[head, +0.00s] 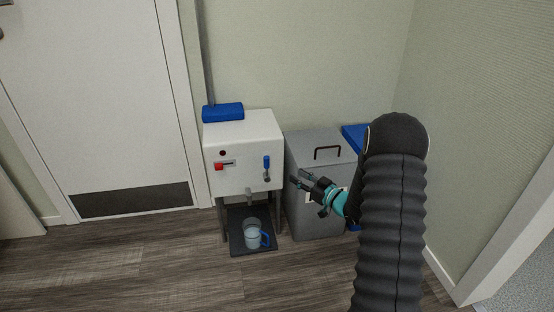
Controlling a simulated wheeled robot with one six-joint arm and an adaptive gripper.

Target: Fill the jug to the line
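The jug (252,240) is a clear vessel with a blue handle. It stands upright on a dark mat (238,216) at the foot of a white dispenser (241,150). The dispenser's grey spout (248,195) is above the jug. A blue lever (267,163) and a red switch (219,167) are on its front. The fill line and any water level in the jug are too small to tell. My gripper (297,181) is right of the dispenser, a little below and right of the blue lever. Its fingers look apart, with nothing seen between them.
A grey bin (314,157) with a dark lid handle stands right of the dispenser, behind my gripper. A blue item (353,136) is partly hidden by my arm. The floor (165,262) in front is clear.

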